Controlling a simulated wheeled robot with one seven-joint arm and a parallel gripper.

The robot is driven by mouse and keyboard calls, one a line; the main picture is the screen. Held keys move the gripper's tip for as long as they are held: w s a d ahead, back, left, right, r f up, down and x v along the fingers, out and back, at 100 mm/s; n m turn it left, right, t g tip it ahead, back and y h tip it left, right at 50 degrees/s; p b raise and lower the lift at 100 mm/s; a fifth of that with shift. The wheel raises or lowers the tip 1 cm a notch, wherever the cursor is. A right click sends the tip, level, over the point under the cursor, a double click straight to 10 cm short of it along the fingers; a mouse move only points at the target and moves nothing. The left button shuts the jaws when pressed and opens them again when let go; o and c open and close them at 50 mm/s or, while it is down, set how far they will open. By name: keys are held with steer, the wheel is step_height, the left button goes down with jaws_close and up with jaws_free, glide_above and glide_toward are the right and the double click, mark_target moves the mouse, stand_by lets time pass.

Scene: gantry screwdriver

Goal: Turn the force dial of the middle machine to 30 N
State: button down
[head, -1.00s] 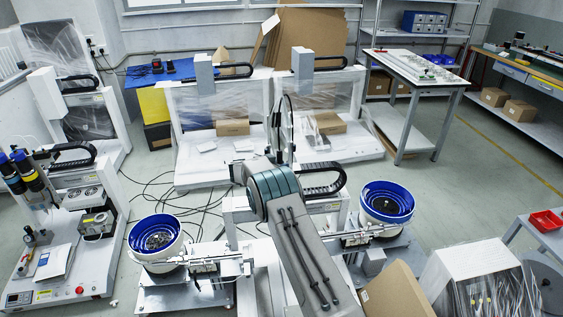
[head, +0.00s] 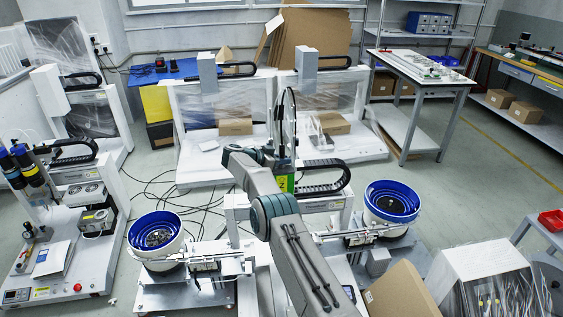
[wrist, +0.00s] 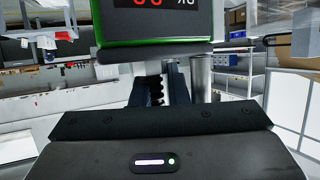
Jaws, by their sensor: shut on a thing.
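The middle machine (head: 330,206), with a black cable chain, stands behind my arm in the head view. A green-edged control box (head: 284,184) shows on it. In the wrist view the same kind of green-edged box (wrist: 152,40) fills the top centre, with red and white digits cut off by the top edge, so I cannot read the setting. A black ridged knob (wrist: 155,90), seemingly the force dial, is just below the box. My gripper (wrist: 160,88) has its dark fingers on either side of it, shut on it. In the head view my arm hides the gripper.
Two blue-rimmed bowl feeders, left (head: 156,234) and right (head: 391,202), flank the middle machine. A cardboard box (head: 398,292) and a wrapped white unit (head: 485,270) stand at the front right. Another machine (head: 60,250) stands at the left. Loose cables lie on the floor.

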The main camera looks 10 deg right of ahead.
steer(key=shift+d+r, duration=0.2)
steer(key=shift+d, duration=0.05)
steer(key=c, duration=1.4)
jaws_free()
steer(key=shift+f, duration=0.1)
steer(key=shift+a, duration=0.1)
steer(key=shift+a, duration=0.2)
steer(key=v, duration=1.3)
steer(key=shift+a, duration=0.15)
